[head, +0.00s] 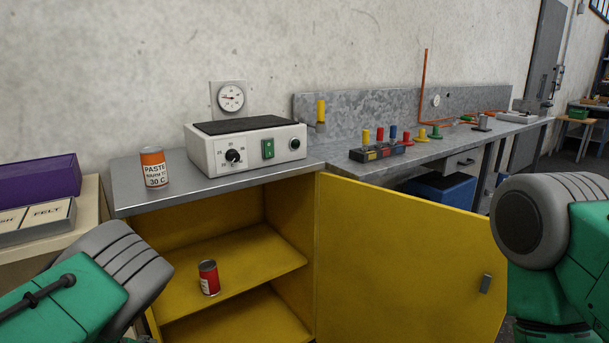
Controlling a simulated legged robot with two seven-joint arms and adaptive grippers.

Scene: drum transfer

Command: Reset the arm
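My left arm (95,285) comes in at the lower left, in front of the cabinet's left edge. My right arm (545,240) stands at the right edge, beside the open yellow door. Only green and grey arm links show. Neither gripper's fingers can be seen, so nothing shows of what they hold.
The yellow cabinet door (400,260) stands open toward the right arm. A red can (209,278) stands on the cabinet shelf. A paste can (154,168) and a white hotplate (245,150) stand on the metal top. A purple box (40,178) is at left.

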